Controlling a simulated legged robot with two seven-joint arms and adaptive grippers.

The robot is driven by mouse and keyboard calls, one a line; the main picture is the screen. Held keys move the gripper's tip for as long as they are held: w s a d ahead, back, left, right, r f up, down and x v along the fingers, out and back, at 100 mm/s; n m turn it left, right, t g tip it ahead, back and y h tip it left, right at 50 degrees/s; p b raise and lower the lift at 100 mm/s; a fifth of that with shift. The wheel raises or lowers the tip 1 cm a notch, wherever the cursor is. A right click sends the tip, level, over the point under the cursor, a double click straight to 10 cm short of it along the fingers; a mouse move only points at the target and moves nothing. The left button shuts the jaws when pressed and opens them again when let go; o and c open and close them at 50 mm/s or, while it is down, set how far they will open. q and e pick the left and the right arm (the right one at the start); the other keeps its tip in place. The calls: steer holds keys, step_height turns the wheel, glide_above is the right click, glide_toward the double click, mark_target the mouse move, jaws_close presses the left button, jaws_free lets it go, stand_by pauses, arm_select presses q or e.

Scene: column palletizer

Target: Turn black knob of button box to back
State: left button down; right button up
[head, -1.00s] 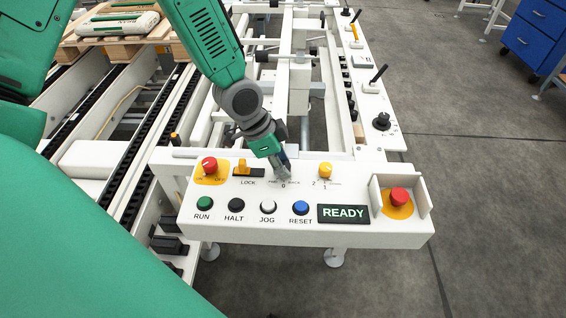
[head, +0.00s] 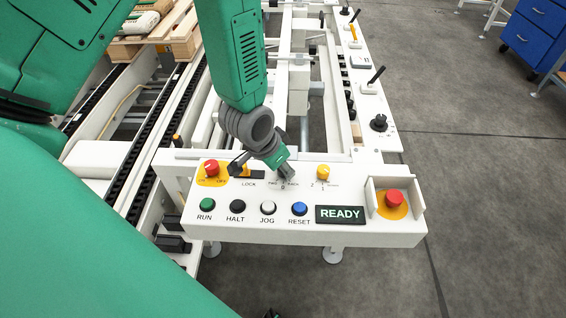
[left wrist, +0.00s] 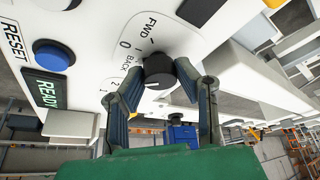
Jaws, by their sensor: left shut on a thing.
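The button box (head: 330,235) is a white panel with knobs and buttons. Its black knob (left wrist: 158,70) sits at the FWD / 0 / BACK markings in the left wrist view. In the head view my gripper mostly hides this knob. My left gripper (left wrist: 160,84) has its two fingers on either side of the knob, shut on it. In the head view my left gripper (head: 286,172) comes down on the panel from above, tilted. I cannot tell exactly which mark the knob points at. My right gripper is not in view.
Nearby on the panel are a yellow LOCK switch, a yellow selector (head: 323,172), a red knob (head: 211,168), a row of buttons with the blue RESET button (head: 299,209), and a lit READY display (head: 340,214). A shielded red emergency button (head: 394,198) stands at the right.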

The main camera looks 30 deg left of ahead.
arm_select(q)
steer(key=shift+n+y+p, duration=0.3)
steer(key=shift+n+p, duration=0.05)
steer(key=shift+n, duration=0.45)
steer(key=c, duration=1.2)
jaws_free()
steer(key=v, duration=1.1)
steer(key=shift+s+r, duration=0.25)
steer(key=shift+r, duration=0.1)
steer(key=shift+f, duration=0.1)
